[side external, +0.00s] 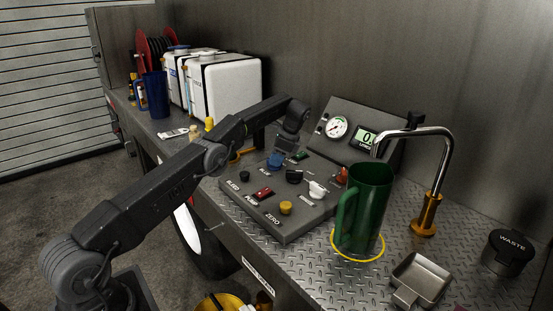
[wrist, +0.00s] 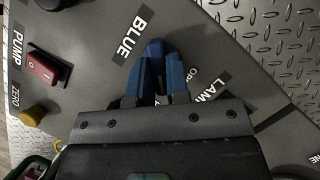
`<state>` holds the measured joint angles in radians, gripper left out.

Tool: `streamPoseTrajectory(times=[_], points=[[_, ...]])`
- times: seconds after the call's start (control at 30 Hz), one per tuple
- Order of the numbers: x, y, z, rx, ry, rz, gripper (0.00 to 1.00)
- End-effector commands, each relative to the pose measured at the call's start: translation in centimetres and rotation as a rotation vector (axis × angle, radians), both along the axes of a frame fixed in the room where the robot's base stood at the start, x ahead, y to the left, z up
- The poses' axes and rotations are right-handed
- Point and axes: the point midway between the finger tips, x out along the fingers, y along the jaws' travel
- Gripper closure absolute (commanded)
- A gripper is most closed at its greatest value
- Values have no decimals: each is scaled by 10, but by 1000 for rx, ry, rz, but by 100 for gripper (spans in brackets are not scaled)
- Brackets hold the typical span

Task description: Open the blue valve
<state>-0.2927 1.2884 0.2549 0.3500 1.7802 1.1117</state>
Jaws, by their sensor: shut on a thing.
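The blue valve (wrist: 153,49) is a blue handle beside the BLUE label on the dark sloped control panel (side external: 262,218). In the side view the blue valve (side external: 274,160) shows near the panel's back left. My gripper (wrist: 160,76) is shut on the valve, with one finger on each side of it in the wrist view. My gripper body hides the valve's lower part in the wrist view, and the handle's exact turn angle cannot be told. An OPEN marking is partly visible beside the fingers.
The panel also holds a red PUMP switch (side external: 263,193), a yellow ZERO knob (side external: 286,208) and a white handle (side external: 318,188). A green jug (side external: 365,215) stands under the spout (side external: 447,160) at the right. White canisters (side external: 225,88) stand at the back left.

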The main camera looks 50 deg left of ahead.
Motion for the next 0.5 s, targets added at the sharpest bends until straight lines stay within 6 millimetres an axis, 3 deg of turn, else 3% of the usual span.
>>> streamPoseTrajectory(times=[0.03,0.07,0.3,0.5], points=[[-1,0,0,-2,5,2,100],[-1,0,0,-2,5,2,81],[0,0,0,-1,2,0,58],[0,0,0,0,2,-1,58]])
